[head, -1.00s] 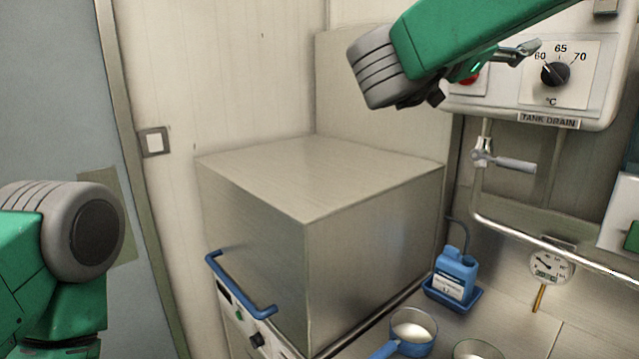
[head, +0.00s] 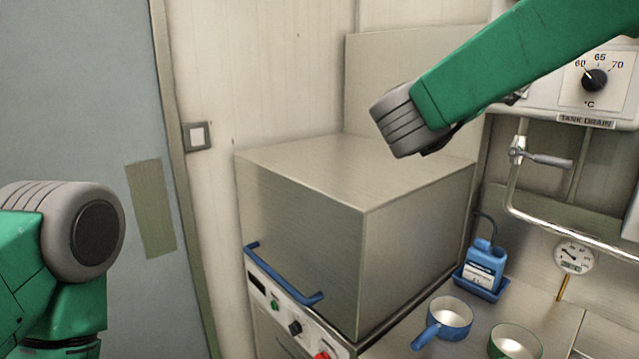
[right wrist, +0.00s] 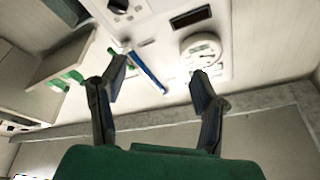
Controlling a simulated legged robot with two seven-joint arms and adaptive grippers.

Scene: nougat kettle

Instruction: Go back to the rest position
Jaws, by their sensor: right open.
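My right arm (head: 500,75) reaches in from the upper right in the head view, its grey joint raised in front of the steel box's back panel. Its gripper is mostly hidden behind the arm there. In the right wrist view my right gripper (right wrist: 158,82) is open, its two dark fingers wide apart with nothing between them held. My left arm (head: 60,250) is bent at the left edge of the head view. Its gripper is out of view.
A steel box (head: 300,225) with a blue handle (head: 283,275) stands in the middle. A dial (head: 594,80) and a drain valve (head: 540,155) are on the right. A blue bottle (head: 484,262), a blue pan (head: 448,318) and a green pan (head: 514,343) stand on the worktop.

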